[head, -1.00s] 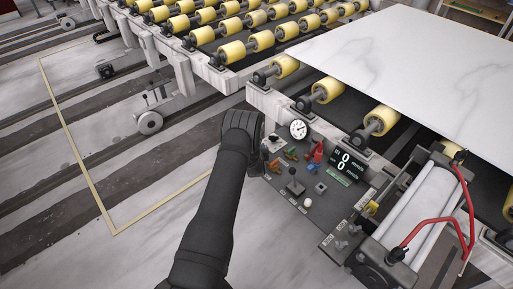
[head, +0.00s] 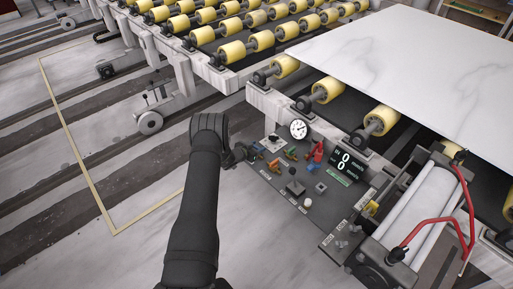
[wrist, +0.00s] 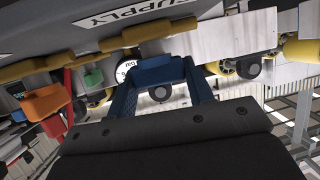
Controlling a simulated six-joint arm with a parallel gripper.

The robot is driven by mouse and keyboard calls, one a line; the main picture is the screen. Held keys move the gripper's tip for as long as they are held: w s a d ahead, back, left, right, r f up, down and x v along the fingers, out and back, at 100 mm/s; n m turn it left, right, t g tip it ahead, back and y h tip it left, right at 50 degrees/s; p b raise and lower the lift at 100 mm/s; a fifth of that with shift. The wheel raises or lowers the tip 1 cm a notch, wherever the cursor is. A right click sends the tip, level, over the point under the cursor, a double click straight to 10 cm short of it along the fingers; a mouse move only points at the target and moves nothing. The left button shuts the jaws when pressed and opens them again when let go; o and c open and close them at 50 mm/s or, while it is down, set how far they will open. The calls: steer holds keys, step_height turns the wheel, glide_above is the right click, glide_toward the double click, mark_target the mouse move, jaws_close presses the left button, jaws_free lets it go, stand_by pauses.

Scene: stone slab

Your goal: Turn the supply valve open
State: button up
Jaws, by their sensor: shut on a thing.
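A control panel (head: 275,190) holds several coloured valves and knobs. A dark plate with a white SUPPLY label (wrist: 135,12) fills the top of the wrist view. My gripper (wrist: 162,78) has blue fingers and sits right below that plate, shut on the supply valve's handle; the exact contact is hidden. A yellow bar (wrist: 150,30) runs between the label and the fingers. In the head view my gripper (head: 243,152) is at the panel's left edge, mostly behind my black wrist.
A red valve (head: 317,150) and a black lever (head: 294,186) are close by. Yellow rollers (head: 327,90) carry a pale slab (head: 420,65).

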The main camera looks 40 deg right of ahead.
steer(key=shift+r+m+g, duration=0.1)
steer(key=shift+m+g, duration=0.6)
steer(key=shift+d+m+g, duration=0.15)
steer(key=shift+m+g, duration=0.15)
steer(key=o, duration=1)
steer(key=shift+c, duration=0.2)
steer(key=v, duration=1.7)
steer(key=shift+a, duration=0.4)
steer(key=shift+d+f, duration=0.1)
steer(key=shift+f, duration=0.1)
steer(key=x, duration=1.7)
steer(key=shift+d+r, duration=0.1)
steer(key=shift+d, duration=0.15)
